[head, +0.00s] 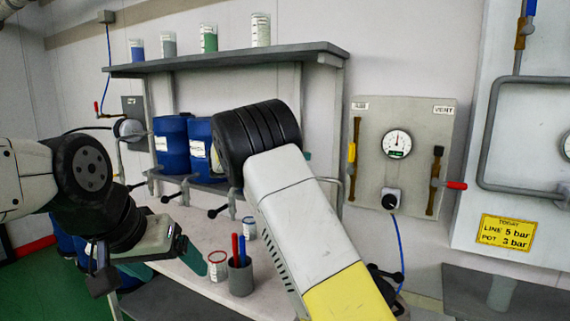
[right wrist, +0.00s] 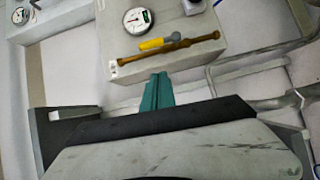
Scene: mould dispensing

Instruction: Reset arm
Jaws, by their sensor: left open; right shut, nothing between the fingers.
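My left gripper (head: 146,268) hangs at the left of the head view. Its dark finger and teal finger stand well apart with nothing between them, in front of the bench's left part. My right arm (head: 310,225) rises from the bottom of the head view to a black ribbed joint. It hides most of the right gripper there. In the right wrist view the right gripper's teal fingers (right wrist: 159,80) are pressed together and empty. They point toward the gauge panel (right wrist: 150,62), and I cannot tell the distance.
The bench (head: 200,222) holds a grey cup (head: 241,280) with red and blue pens and a red-rimmed jar (head: 217,266). Blue drums (head: 171,145) stand behind on a rack. A shelf (head: 230,60) above carries several jars. The gauge panel (head: 405,165) has valve handles sticking out.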

